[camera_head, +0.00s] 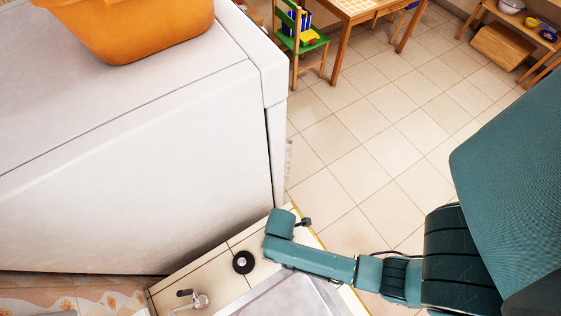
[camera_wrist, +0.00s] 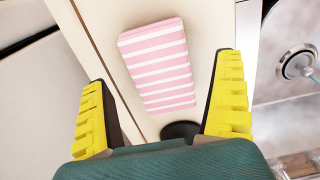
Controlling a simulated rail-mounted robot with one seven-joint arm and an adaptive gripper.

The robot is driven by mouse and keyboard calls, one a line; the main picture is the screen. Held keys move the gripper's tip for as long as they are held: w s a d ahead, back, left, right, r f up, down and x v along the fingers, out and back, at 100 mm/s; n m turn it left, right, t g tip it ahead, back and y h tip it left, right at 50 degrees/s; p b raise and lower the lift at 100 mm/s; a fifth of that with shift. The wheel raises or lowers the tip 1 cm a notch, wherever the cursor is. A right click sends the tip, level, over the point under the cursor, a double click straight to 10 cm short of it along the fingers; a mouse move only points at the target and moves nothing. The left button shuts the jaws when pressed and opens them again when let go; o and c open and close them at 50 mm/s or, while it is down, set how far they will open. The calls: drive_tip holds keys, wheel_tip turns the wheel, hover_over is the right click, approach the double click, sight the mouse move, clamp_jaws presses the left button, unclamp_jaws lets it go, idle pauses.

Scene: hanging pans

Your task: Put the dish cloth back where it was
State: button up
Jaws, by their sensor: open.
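The dish cloth (camera_wrist: 158,66), pink with white stripes, lies flat and folded on the pale counter in the wrist view. My gripper (camera_wrist: 166,72) is open, with one yellow-padded finger on each side of the picture. The cloth shows between and beyond the fingers, and nothing is held. I cannot tell the height of the fingers above the cloth. In the head view my arm reaches over the counter; the cloth and the fingers cannot be made out there.
A black round object (camera_head: 243,262) sits on the tiled counter near a tap (camera_head: 192,299). The metal sink (camera_head: 285,298) is beside it. A tall white appliance (camera_head: 150,150) with an orange basket (camera_head: 135,25) on top stands at the left.

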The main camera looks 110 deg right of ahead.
wheel_tip(320, 180, up, 10)
drive_tip(key=shift+f+p, duration=0.2)
drive_tip(key=shift+p, duration=0.1)
idle(0.3)
